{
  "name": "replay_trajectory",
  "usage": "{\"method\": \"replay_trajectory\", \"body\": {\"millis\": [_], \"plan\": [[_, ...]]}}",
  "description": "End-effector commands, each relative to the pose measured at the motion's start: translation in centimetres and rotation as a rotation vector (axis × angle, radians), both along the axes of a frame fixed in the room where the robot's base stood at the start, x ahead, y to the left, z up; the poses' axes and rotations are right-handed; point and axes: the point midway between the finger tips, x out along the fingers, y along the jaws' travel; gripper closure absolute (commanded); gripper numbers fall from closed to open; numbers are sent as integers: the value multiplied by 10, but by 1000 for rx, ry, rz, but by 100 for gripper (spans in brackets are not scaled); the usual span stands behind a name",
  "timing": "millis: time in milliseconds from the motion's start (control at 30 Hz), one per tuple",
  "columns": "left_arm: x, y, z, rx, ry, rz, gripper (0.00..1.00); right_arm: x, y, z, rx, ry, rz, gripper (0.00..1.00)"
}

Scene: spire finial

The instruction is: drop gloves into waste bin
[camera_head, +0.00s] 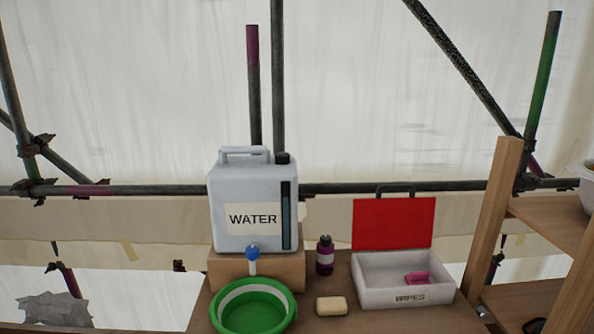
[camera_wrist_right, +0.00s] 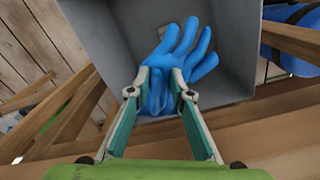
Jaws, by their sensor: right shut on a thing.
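In the right wrist view, my right gripper (camera_wrist_right: 161,82) is shut on blue gloves (camera_wrist_right: 185,55). The fingers of the gloves point up and away from the jaws. A grey open bin (camera_wrist_right: 110,35) lies beyond the gloves, and the gloves show against its inside. I cannot tell how far below the rim the gloves are. My left gripper is in neither view. The head view shows neither the bin nor the gloves.
Wooden beams (camera_wrist_right: 270,125) run close beside the bin. A blue rolled thing (camera_wrist_right: 292,45) lies at right.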

Motion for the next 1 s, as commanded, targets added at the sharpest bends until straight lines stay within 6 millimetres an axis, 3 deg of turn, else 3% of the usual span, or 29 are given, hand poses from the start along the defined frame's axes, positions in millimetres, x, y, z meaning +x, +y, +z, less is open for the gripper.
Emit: {"method": "replay_trajectory", "body": {"millis": [67, 100, 133, 167, 567, 667, 1000], "plan": [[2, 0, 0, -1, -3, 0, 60, 0, 0, 0, 0, 0, 0, 98], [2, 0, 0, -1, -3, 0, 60, 0, 0, 0, 0, 0, 0, 70], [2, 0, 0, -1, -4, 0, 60, 0, 0, 0, 0, 0, 0, 62], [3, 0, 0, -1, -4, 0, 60, 0, 0, 0, 0, 0, 0, 60], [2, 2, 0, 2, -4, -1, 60, 1, -1, 6, -1, -2, 1, 60], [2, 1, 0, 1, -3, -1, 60, 2, -1, 19, -1, -5, 0, 60], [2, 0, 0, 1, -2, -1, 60, 2, -1, 90, -1, -6, 1, 60]]}}
